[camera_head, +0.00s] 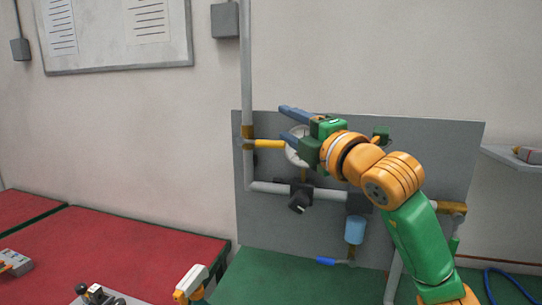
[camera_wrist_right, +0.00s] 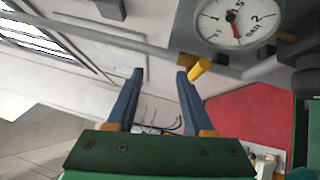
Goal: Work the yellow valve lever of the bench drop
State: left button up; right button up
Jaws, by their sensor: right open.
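The yellow valve lever (camera_head: 269,144) sticks out to the right from a brass valve (camera_head: 247,138) on the grey vertical pipe. My right gripper (camera_head: 287,122) is open, its two blue fingers pointing left in the head view, just above and right of the lever. In the right wrist view, the lever (camera_wrist_right: 200,70) shows close beside the right-hand finger, outside the gap between the fingertips (camera_wrist_right: 160,75). Nothing is between the fingers. Whether finger and lever touch, I cannot tell.
A round pressure gauge (camera_wrist_right: 235,20) sits close to the lever; my right gripper partly hides it in the head view. A grey backboard (camera_head: 430,145) stands behind the pipes. A black-handled valve (camera_head: 300,202) and blue cup (camera_head: 355,230) are below. A red bench top (camera_head: 130,240) lies left.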

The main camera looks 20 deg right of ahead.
aim_at(274, 146)
pick_arm(q)
notch_tip(274, 146, down, 6)
jog(key=b, duration=0.5)
pick_arm(e)
jog(key=w+f+p, duration=0.2)
jog(key=f, duration=0.1)
jog(key=w+f+p, duration=0.1)
jog(key=f, duration=0.1)
jog(key=shift+w+a, duration=0.15)
jog(key=shift+a, duration=0.05)
jog(key=x, duration=0.1)
jog(key=p+x, duration=0.2)
jog(key=x, duration=0.1)
jog(key=shift+f, duration=0.25)
jog(key=shift+w+f, duration=0.1)
jog(key=shift+w, duration=0.05)
pick_arm(q)
notch_tip(274, 146, up, 5)
jog(key=shift+r, duration=0.1)
pick_arm(e)
grip_shut()
